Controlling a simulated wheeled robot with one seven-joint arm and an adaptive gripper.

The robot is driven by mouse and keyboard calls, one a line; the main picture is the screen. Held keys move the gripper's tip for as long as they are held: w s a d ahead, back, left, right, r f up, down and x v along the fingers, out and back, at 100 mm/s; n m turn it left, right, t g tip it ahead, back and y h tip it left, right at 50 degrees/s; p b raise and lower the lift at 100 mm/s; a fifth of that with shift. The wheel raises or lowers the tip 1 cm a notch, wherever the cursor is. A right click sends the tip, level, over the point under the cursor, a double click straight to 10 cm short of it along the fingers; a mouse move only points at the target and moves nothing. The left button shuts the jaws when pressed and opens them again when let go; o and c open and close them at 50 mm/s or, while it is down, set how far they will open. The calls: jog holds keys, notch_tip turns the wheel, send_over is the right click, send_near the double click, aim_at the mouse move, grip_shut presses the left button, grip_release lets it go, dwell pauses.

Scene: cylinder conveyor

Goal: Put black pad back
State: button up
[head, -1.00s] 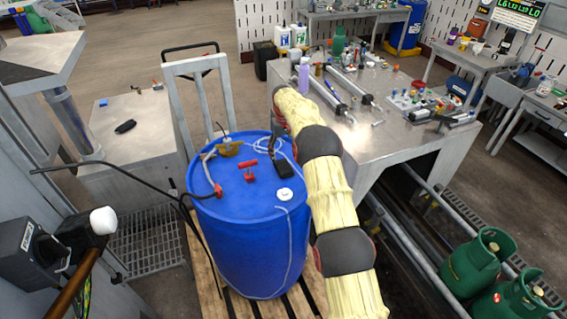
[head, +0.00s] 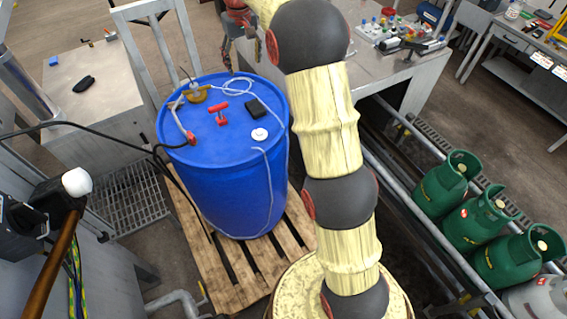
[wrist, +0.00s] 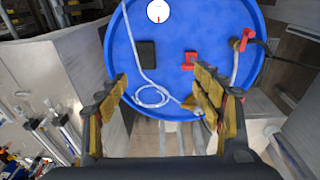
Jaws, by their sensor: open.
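The black pad (head: 257,107) lies flat on the lid of the blue drum (head: 232,185), towards its right side. It also shows in the wrist view (wrist: 147,54), beside a clear hose and a red fitting. My gripper (head: 241,60) is above the far edge of the drum, apart from the pad. In the wrist view its two fingers (wrist: 162,84) are spread, with nothing between them except the drum lid beyond. A second dark object (head: 84,84) lies on the grey cabinet at the left; its kind is hard to tell.
The lid also carries a red valve (head: 219,112), a white cap (head: 260,135) and loose hose. The drum stands on a wooden pallet (head: 225,284). Green gas cylinders (head: 478,225) stand by rails at the right. A metal workbench (head: 405,75) is behind my arm.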

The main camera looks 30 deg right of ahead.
jog(key=s+a+r+t, duration=0.1)
jog(key=s+a+r, duration=0.1)
jog(key=s+r, duration=0.35)
jog(key=s+a+r, duration=0.2)
jog(key=s+a, duration=0.1)
jog(key=s, duration=0.5)
jog(key=s+a+r+t, duration=0.1)
jog(key=s+a+r, duration=0.1)
jog(key=s+r, duration=0.35)
jog(key=s+a+f+t, duration=0.1)
jog(key=s+f, duration=0.3)
jog(key=s, duration=0.9)
jog(key=s+a+f+t, duration=0.1)
jog(key=s+a+f, duration=0.2)
jog(key=s, duration=1)
jog(key=shift+s+f, duration=0.25)
jog(key=shift+f, duration=0.2)
jog(key=shift+a, duration=0.1)
notch_tip(320, 180, down, 17)
jog(key=b, duration=1.7)
